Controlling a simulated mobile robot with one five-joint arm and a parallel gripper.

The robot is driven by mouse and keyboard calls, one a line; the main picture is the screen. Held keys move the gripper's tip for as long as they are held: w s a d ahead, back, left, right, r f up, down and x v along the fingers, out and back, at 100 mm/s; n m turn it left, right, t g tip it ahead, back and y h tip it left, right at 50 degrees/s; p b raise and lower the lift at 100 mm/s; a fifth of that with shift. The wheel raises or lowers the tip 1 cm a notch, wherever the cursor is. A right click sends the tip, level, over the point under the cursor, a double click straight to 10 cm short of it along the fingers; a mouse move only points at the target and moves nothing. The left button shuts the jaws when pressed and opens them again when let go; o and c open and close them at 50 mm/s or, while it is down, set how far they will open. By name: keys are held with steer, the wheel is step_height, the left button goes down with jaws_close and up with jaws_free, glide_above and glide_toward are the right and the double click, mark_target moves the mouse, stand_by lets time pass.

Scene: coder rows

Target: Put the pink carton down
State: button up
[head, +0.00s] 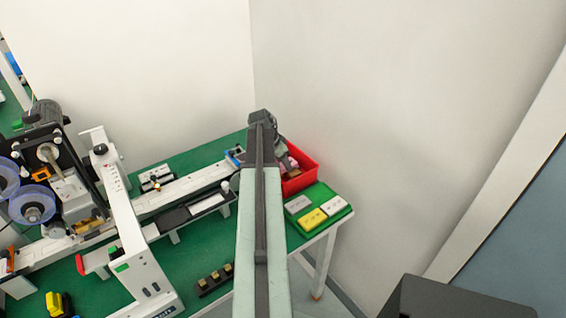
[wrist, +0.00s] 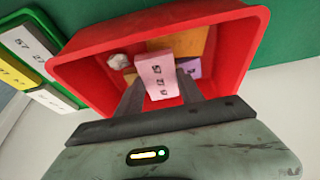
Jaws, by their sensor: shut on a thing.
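The pink carton (wrist: 157,78) is a small box with dark printed marks, held between the two fingers of my gripper (wrist: 160,90) in the wrist view. It is over or inside the mouth of a red bin (wrist: 90,78); I cannot tell whether it touches the bin's contents. In the head view my arm reaches to the red bin (head: 304,180) at the table's far right corner. A small pink patch (head: 294,163) shows there beside the gripper, which is mostly hidden by the arm.
Inside the bin lie an orange box (wrist: 190,42), a purple box (wrist: 190,68) and a crumpled whitish thing (wrist: 118,61). A green tray (head: 346,210) with grey, white and yellow cartons stands beside the bin. A conveyor machine (head: 130,225) fills the table's left. Walls rise behind.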

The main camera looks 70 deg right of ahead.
steer(key=o, duration=1.4)
steer(key=shift+o, duration=0.2)
steer(key=shift+r+p, duration=0.3)
steer(key=shift+p, duration=0.1)
steer(key=p+v, duration=1.1)
steer(key=v, duration=0.1)
steer(key=shift+r+p, duration=0.4)
steer(key=shift+s+f, duration=0.1)
